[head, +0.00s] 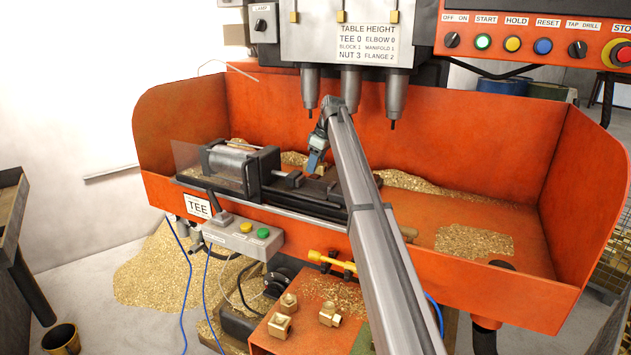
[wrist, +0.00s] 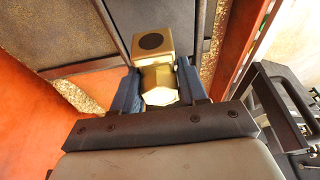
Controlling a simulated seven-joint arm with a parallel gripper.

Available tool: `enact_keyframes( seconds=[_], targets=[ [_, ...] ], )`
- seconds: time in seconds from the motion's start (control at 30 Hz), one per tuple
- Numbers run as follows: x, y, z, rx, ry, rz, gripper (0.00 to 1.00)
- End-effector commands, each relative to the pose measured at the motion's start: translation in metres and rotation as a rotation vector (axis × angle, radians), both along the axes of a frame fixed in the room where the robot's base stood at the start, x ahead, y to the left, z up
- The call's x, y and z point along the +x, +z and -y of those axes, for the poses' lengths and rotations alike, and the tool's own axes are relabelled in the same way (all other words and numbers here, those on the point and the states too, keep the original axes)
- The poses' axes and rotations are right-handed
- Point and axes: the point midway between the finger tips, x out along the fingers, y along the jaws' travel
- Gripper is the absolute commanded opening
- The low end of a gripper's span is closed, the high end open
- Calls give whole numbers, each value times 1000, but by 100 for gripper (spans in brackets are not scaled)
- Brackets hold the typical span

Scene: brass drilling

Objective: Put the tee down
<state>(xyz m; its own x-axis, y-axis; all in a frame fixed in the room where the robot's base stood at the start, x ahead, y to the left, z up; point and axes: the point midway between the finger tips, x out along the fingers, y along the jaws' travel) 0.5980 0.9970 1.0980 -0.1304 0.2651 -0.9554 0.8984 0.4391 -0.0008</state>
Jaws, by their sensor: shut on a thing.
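My gripper (head: 316,163) is over the dark clamping fixture (head: 222,183) in the orange trough, below the drill spindles. In the wrist view its two blue fingers (wrist: 158,90) are shut on a brass tee (wrist: 157,86). The tee has a square end with a dark round hole and a faceted body between the fingers. In the head view only a small bit of brass shows by the fingertips. Dark metal surfaces lie around the tee in the wrist view. I cannot tell whether the tee touches the fixture.
Three spindles (head: 350,92) hang close above my arm. A "TEE" label (head: 197,206) and a button box (head: 238,235) are at the trough's front. Several brass fittings (head: 329,314) sit on the orange shelf below. Brass chips (head: 474,243) cover parts of the trough; its right floor is partly bare.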

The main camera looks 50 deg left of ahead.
Motion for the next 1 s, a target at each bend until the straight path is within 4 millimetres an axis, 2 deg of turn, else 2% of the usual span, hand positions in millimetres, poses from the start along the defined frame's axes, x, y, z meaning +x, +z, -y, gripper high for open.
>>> enact_keyframes(
  seconds=[0.1, 0.33, 0.57, 1.0],
  targets=[
    [0, -16, 1, 1, -1, 0, 0],
    [0, -31, 0, 1, -1, 0, 0],
    [0, -56, 1, 1, -1, 0, 0],
    [0, -62, 0, 1, -1, 0, 0]
  ],
)
